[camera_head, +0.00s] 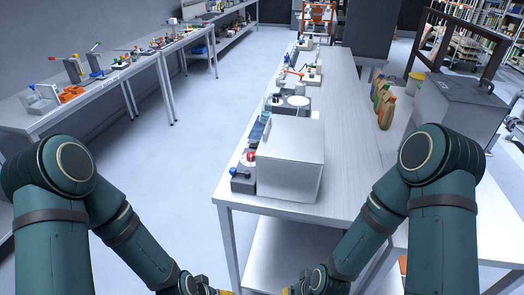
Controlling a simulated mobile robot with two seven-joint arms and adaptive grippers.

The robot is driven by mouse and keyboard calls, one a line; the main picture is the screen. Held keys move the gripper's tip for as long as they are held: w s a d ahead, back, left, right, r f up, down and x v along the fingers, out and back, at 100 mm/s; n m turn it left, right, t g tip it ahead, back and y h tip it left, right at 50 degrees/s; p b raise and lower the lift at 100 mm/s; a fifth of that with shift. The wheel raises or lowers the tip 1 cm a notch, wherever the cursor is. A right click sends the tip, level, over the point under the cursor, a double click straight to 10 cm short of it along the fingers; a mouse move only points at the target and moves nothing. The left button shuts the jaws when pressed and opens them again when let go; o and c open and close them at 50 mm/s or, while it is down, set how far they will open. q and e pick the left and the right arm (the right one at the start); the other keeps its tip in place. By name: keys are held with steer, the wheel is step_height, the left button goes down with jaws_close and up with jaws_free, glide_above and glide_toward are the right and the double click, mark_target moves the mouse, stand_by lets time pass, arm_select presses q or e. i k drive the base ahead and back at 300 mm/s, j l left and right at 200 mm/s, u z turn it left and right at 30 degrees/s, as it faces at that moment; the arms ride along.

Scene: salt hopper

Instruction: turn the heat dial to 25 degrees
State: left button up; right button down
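I cannot pick out a heat dial or its degree marks at this size. A dark grey device with a round white plate (298,101) stands on the long right-hand table, behind a large pale box. A small grey unit with a blue knob (235,172) and a red button (251,156) sits at the box's left side. My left gripper (222,291) and my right gripper (290,291) are at the bottom edge, mostly cut off, in front of and below the tabletop. Their fingers are not clear enough to show open or shut. Both are apart from the devices.
The pale box (290,165) fills the near left part of the right-hand table (345,130). Several coloured bottles (384,104) and a grey lidded bin (455,105) are on the right. Another cluttered bench (140,68) runs along the left. The floor between is clear.

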mark_target(251, 155)
steer(key=i+j, duration=0.7)
steer(key=j, duration=0.1)
